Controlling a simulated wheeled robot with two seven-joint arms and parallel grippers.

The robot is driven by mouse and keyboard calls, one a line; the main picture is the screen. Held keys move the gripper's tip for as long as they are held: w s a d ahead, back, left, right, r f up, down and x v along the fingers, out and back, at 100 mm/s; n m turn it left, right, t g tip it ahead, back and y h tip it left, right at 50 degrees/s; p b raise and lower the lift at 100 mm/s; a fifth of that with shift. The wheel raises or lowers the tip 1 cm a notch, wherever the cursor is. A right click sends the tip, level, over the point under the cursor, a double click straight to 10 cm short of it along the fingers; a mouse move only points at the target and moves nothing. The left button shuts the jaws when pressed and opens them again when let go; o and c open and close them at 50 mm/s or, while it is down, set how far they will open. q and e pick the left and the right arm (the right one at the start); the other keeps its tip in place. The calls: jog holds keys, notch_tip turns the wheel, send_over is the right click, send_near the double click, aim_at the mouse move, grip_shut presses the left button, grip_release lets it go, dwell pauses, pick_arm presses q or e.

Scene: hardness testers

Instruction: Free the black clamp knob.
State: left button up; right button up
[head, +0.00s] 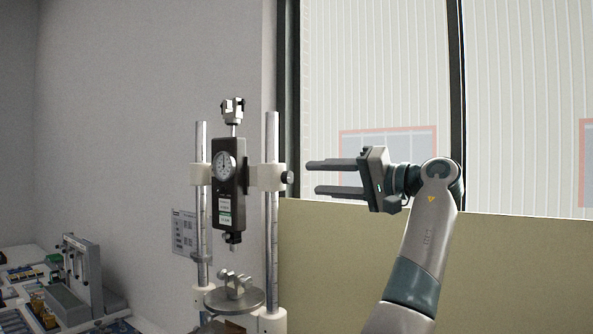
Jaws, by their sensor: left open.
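The black clamp knob (288,177) sticks out from the right end of the white clamp block (264,177) on the tester's right column. My left gripper (312,178) is just to the right of the knob, its two dark fingers pointing left at it. The fingers are open, one above and one below the knob's height, with nothing between them. A small gap shows in the picture between the fingertips and the knob; depth is hard to judge. My right gripper is not in view.
The tester has two steel columns, a dial gauge (224,165) on a black body, and a round table (235,299) below. Another device (77,277) stands at lower left among small parts. A beige panel (330,250) and a window are behind my arm.

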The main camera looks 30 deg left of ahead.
aim_at(291, 177)
pick_arm(q)
jog(key=a, duration=0.2)
jog(key=a+p, duration=0.2)
jog(key=a, duration=0.1)
jog(key=shift+w+a+r, duration=0.15)
jog(key=shift+w+a, duration=0.15)
jog(key=shift+w, duration=0.05)
jog(key=shift+w+a+p, duration=0.15)
jog(key=shift+a+p, duration=0.3)
jog(key=shift+a, duration=0.4)
jog(key=shift+f, duration=0.2)
jog(key=c, duration=1.1)
